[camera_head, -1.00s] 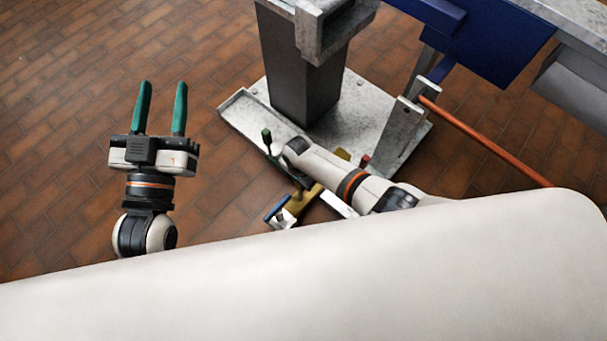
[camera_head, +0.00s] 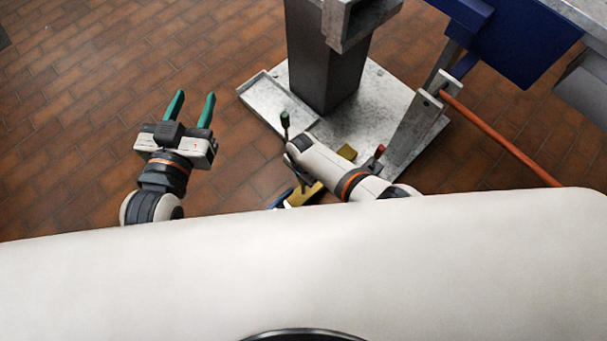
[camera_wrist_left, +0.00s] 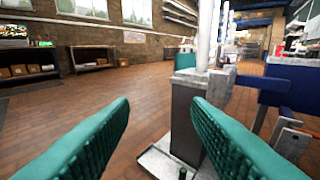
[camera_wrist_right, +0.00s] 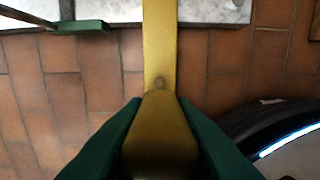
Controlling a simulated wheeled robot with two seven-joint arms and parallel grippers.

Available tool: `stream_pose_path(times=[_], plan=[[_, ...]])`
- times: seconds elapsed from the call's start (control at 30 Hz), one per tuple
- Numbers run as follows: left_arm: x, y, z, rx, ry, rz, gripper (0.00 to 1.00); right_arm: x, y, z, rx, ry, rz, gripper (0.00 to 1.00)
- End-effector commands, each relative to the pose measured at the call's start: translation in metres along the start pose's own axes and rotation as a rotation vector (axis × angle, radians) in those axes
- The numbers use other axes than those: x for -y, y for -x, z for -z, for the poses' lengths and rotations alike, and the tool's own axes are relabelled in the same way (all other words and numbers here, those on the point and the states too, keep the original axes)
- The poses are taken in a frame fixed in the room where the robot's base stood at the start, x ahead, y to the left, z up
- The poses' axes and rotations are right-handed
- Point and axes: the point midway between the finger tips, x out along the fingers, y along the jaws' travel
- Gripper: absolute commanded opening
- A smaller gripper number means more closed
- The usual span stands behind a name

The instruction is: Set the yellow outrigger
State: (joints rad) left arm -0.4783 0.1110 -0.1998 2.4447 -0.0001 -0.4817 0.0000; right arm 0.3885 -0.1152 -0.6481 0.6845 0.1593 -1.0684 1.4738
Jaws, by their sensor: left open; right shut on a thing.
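The yellow outrigger (camera_head: 305,194) shows in part in the head view, at the near edge of the grey base plate. My right arm and my own white body hide much of it. In the right wrist view the yellow bar (camera_wrist_right: 160,45) runs away from the camera, and the green fingers of my right gripper (camera_wrist_right: 160,135) are shut on its near part, one on each side. My left gripper (camera_head: 192,106) is open and empty above the floor, left of the plate. Its spread fingers also show in the left wrist view (camera_wrist_left: 160,125).
A dark square mast (camera_head: 325,65) stands on the grey base plate (camera_head: 385,95). A green-topped lever (camera_head: 285,125) and a red knob (camera_head: 379,151) stick up near my right arm. An orange bar (camera_head: 500,138) slopes at right, below a blue panel (camera_head: 520,40). The left floor is clear.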

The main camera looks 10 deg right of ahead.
Motion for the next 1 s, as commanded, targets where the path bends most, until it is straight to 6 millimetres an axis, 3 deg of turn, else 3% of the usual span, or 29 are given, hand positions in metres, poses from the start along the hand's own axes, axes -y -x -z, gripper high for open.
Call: stream_pose_path(times=[0.27, 0.3, 0.4, 0.77, 1.0], plan=[[0.0, 0.0, 0.0, 0.0, 0.0, 0.0, 0.44, 0.002, -0.001, 0.009, -0.015, 0.0, 0.006, 0.0], [0.0, 0.0, 0.0, 0.0, 0.0, 0.0, 0.44, 0.002, -0.001, 0.009, -0.015, 0.0, 0.006, 0.28], [0.0, 0.0, 0.0, 0.0, 0.0, 0.0, 0.44, 0.001, -0.001, 0.008, -0.013, 0.0, 0.005, 0.45], [-0.001, 0.0, 0.002, -0.018, -0.001, -0.001, 0.44, 0.0, 0.001, 0.004, -0.007, 0.0, 0.001, 0.45], [-0.005, 0.01, 0.03, -0.216, -0.002, -0.013, 0.44, 0.0, 0.015, 0.004, -0.007, 0.0, 0.0, 0.45]])
